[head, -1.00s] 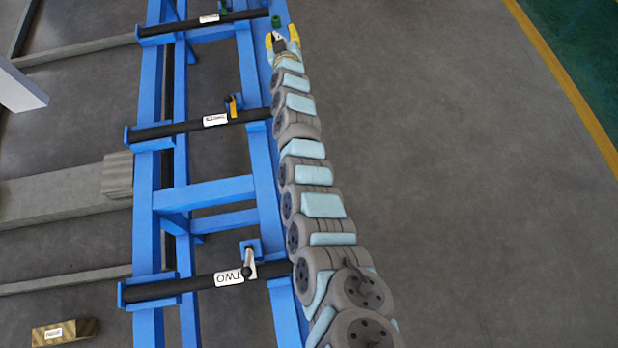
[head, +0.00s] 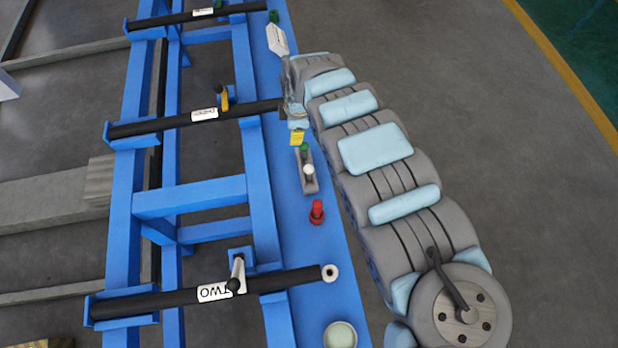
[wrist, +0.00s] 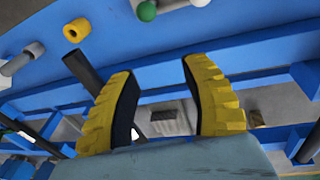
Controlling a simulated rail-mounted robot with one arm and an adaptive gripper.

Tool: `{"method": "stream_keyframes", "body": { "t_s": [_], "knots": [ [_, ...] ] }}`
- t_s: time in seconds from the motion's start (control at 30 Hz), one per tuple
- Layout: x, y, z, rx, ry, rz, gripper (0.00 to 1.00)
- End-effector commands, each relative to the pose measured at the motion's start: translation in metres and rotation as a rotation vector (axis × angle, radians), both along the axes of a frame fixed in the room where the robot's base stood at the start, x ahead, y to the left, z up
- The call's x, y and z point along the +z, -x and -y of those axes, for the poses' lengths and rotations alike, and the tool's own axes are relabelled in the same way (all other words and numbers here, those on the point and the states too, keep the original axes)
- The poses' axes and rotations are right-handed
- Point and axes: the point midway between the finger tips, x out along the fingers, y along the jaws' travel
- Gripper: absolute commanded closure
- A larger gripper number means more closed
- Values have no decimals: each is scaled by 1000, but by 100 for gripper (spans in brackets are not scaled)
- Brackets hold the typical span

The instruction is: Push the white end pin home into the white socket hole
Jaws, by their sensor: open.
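The white end pin (head: 308,170) shows its round white head in a small grey holder on the blue rail, beside a green-headed pin (head: 303,147). The white head also shows at the top edge of the wrist view (wrist: 200,3). The white socket (head: 330,272) is a white ring with a dark hole, at the right end of the black bar marked TWO. My gripper (head: 297,128) is just beyond the holder and partly hidden by my wrist. In the wrist view its yellow fingers (wrist: 157,70) are apart with nothing between them.
A red pin (head: 317,212) stands between the holder (head: 310,186) and the white socket. A pale round cup (head: 340,335) is at the near end of the rail. In the wrist view, a yellow ring (wrist: 76,30) lies near a black bar end. Open floor lies to the right.

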Motion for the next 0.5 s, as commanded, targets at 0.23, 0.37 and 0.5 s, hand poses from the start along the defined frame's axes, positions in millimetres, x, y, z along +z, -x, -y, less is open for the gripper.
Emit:
{"method": "stream_keyframes", "body": {
  "t_s": [0.23, 0.37, 0.5],
  "knots": [
    [-21, 41, 43, 60, 115, -124, 53],
    [-35, 45, 45, 65, 122, -137, 53],
    [-60, 45, 43, 66, 118, -135, 53]
  ]
}}
